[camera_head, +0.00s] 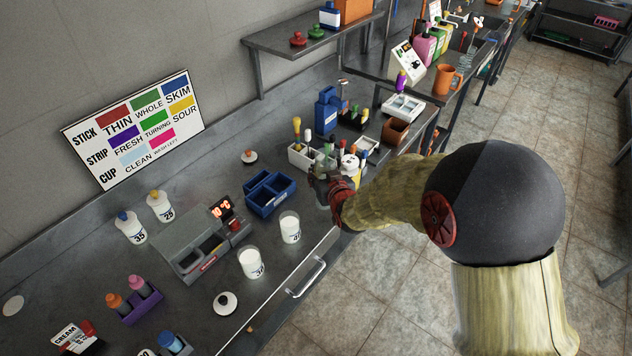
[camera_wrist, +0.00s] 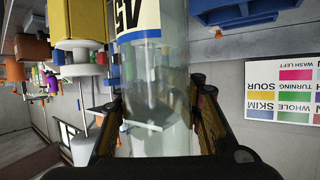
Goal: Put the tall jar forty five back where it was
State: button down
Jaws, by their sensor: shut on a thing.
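The tall jar forty five (camera_wrist: 150,80) is a clear glass cylinder with a white label reading 45 and a blue band, seen close up in the wrist view. In the head view my gripper (camera_head: 332,178) is over the counter, right of the blue bin and beside the white caddy. The jar is small and mostly hidden there, so I cannot tell whether its base touches the counter.
Two white-filled jars (camera_head: 290,228) (camera_head: 251,263) stand nearer the counter's front. A heated block with a red display (camera_head: 222,208) is left of them.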

jog(key=shift+w+a+f+b, duration=0.15)
jog(key=shift+w+f+b, duration=0.1)
jog(key=shift+f, duration=0.6)
jog(key=shift+w+a+f+b, duration=0.2)
jog(key=shift+f, duration=0.6)
jog(key=shift+w+a+f+b, duration=0.15)
jog(key=shift+w+f+b, duration=0.1)
jog(key=shift+f, duration=0.6)
jog(key=shift+f, duration=0.2)
jog(key=c, duration=1.2)
grip_release()
jog(key=shift+o, duration=0.3)
